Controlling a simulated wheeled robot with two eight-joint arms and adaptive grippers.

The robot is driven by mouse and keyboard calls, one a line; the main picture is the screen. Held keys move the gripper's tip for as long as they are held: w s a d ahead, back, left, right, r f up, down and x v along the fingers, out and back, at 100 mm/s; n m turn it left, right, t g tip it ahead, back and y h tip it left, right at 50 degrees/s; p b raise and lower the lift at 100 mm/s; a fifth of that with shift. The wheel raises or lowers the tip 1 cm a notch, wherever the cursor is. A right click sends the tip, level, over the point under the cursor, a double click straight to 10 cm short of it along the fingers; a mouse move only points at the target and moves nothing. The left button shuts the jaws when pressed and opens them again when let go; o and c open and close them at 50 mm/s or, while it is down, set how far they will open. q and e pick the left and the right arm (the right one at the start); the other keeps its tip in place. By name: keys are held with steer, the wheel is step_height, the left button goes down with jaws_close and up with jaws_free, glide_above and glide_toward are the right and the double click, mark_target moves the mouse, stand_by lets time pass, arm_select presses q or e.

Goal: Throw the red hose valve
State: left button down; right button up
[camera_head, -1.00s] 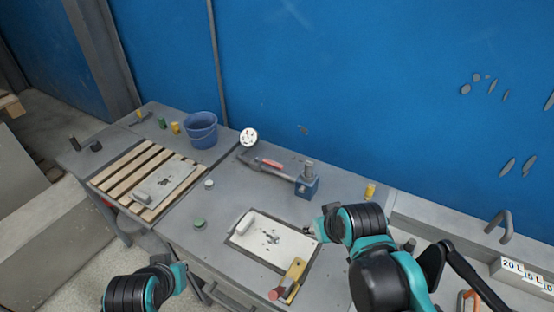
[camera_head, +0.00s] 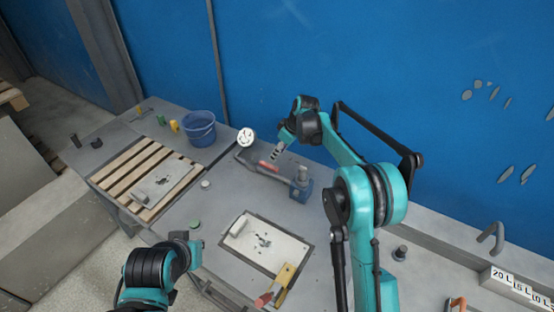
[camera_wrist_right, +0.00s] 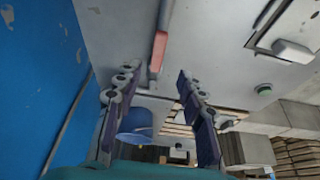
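The red valve handle (camera_head: 266,166) lies along the grey hose fitting on the bench, between the round gauge (camera_head: 246,137) and a blue block (camera_head: 302,190). It also shows in the right wrist view (camera_wrist_right: 158,52), upper centre. My right gripper (camera_head: 275,157) hangs close above the handle in the head view. In the wrist view it is open (camera_wrist_right: 155,78), with the red handle lying ahead between the lines of its two fingers and nothing held. Whether it touches the handle I cannot tell. My left gripper (camera_head: 196,246) is low at the bench's front edge, its fingers too small to read.
A blue bucket (camera_head: 199,130) stands left of the gauge. A white panel mould (camera_head: 262,243) lies in front, with a yellow-and-red tool (camera_head: 278,285) at its corner. A slatted wooden rack (camera_head: 122,172) is at left. The blue wall (camera_head: 400,70) rises close behind the bench.

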mark_target(270, 165)
steer(key=shift+w+a+f, duration=0.2)
steer(key=shift+w+f, duration=0.2)
steer(key=shift+f, duration=0.3)
steer(key=b+x, duration=0.1)
steer(key=x, duration=0.6)
steer(key=shift+w+a+f+b, duration=0.1)
steer(key=shift+a+f+b, duration=0.1)
steer(key=shift+f+b, duration=0.15)
steer(key=shift+r, duration=0.1)
jaws_close()
